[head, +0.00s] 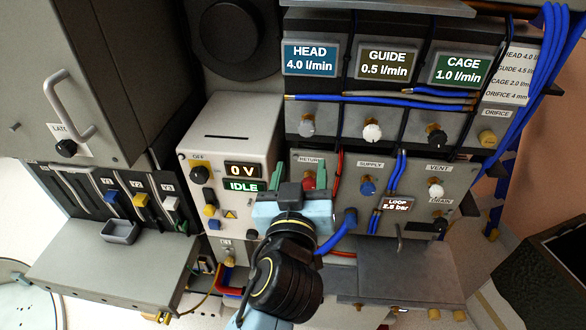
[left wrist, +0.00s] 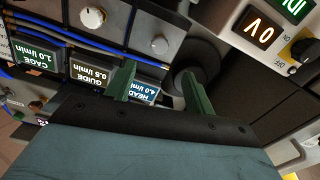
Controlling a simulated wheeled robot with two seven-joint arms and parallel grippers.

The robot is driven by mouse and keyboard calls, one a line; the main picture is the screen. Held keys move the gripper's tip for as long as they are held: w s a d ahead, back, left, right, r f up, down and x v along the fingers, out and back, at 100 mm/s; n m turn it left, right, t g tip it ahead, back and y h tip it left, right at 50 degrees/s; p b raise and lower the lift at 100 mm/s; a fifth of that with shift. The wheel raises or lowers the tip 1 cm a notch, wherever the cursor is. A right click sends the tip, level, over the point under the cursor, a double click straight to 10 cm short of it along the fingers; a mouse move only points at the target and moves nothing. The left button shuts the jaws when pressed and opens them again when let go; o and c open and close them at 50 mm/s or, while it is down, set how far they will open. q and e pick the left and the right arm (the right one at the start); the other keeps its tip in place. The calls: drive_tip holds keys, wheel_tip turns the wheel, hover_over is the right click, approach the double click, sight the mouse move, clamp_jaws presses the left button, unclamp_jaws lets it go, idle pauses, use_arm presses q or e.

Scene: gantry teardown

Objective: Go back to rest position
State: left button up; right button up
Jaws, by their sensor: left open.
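My left gripper (head: 303,190) is in front of the lower valve panel (head: 340,208), beside the grey power box (head: 228,180). Its arm rises from the bottom of the head view. In the left wrist view, which is turned upside down, the two green fingers of the left gripper (left wrist: 157,80) stand apart with nothing between them. The HEAD display and a grey knob show beyond the fingers. Whether the fingers touch the panel cannot be told. The left gripper partly covers the red RETURN knob (head: 308,179) in the head view. My right gripper is in neither view.
Flow displays (head: 388,64) and knobs stand above the panel. Blue hoses (head: 520,90) run down the right side. A grey cabinet with a handle (head: 72,105) stands at the left, above a grey shelf (head: 110,262). A grey ledge (head: 400,275) juts out at the lower right.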

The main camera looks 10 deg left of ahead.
use_arm(q)
drive_tip(key=shift+s, duration=0.1)
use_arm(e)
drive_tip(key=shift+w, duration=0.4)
use_arm(q)
drive_tip(key=shift+f, duration=0.1)
